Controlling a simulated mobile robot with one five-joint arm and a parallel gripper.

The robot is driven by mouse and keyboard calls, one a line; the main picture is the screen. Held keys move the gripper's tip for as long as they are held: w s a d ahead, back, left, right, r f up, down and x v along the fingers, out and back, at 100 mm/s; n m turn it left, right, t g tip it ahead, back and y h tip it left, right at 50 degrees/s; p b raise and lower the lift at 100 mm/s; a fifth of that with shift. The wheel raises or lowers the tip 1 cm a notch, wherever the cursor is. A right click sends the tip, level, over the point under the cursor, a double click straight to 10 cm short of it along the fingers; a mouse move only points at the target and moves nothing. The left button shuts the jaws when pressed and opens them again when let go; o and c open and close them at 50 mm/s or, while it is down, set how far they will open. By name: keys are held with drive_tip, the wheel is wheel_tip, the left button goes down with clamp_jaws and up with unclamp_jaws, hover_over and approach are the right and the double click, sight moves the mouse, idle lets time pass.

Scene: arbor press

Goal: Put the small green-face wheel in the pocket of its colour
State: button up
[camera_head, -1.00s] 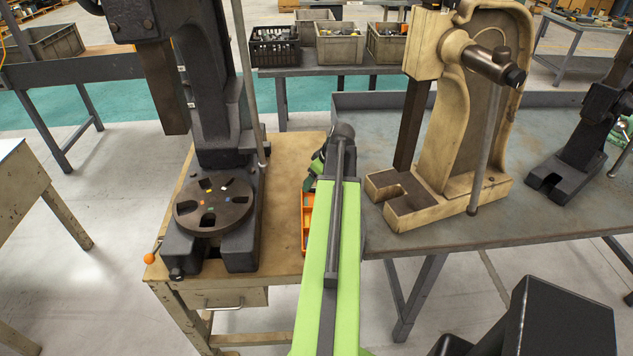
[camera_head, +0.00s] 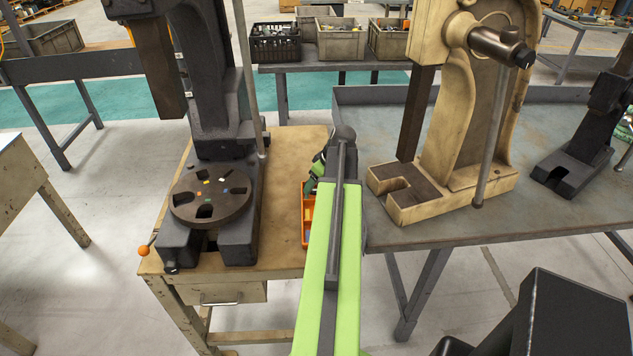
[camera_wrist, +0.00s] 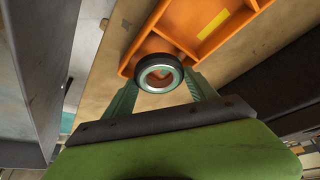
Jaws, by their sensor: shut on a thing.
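In the wrist view, my gripper (camera_wrist: 160,92) is shut on a small wheel (camera_wrist: 160,88) with a dark tyre and a pale green face ring. The wheel's open middle shows orange behind it. It is held over or near one end of the orange tray (camera_wrist: 215,45); the gap cannot be judged. In the head view, my gripper (camera_head: 318,168) is mostly hidden by my arm, beside the orange tray (camera_head: 306,222), and the wheel cannot be made out. The round dark plate (camera_head: 212,196) on the black press, at left, has several slots and small coloured marks, including yellow, green and blue.
The black press (camera_head: 205,120) stands on a wooden-topped bench (camera_head: 285,180), its ram (camera_head: 160,70) above the plate. A cream press (camera_head: 465,130) stands on the grey table at right. Bare bench top lies between plate and tray.

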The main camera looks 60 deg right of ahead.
drive_tip(key=o, duration=1.6)
drive_tip(key=d+p+v, duration=0.1)
drive_tip(key=p+v, duration=1.5)
drive_tip(key=v, duration=0.1)
drive_tip(key=shift+a+r, duration=0.2)
drive_tip(key=shift+a, duration=0.25)
drive_tip(key=shift+s, duration=0.2)
